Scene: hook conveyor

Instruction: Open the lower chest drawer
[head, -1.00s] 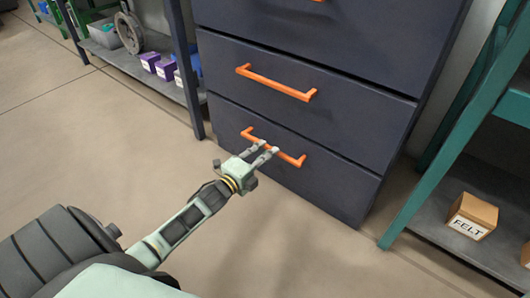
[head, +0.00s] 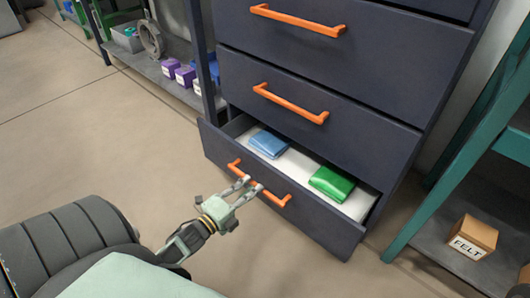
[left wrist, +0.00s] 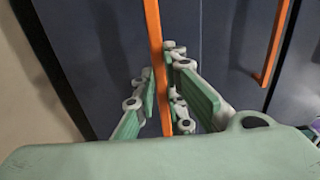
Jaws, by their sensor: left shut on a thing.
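The lower chest drawer (head: 300,222) is pulled partway out of the dark chest (head: 345,60). Its orange handle (head: 279,199) runs across the drawer front. My left gripper (head: 248,187) is shut on the handle near its middle. The left wrist view shows the handle (left wrist: 154,35) passing between the fingers (left wrist: 168,95). Inside the drawer lie a blue folded packet (head: 268,144) and a green one (head: 331,183) on a white bottom. My right gripper is not in view.
Two drawers with orange handles above it are shut. A low shelf with purple boxes (head: 185,76) stands at the left. A green rack (head: 440,195) with a FELT box (head: 472,237) stands at the right. The floor (head: 110,140) in front is clear.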

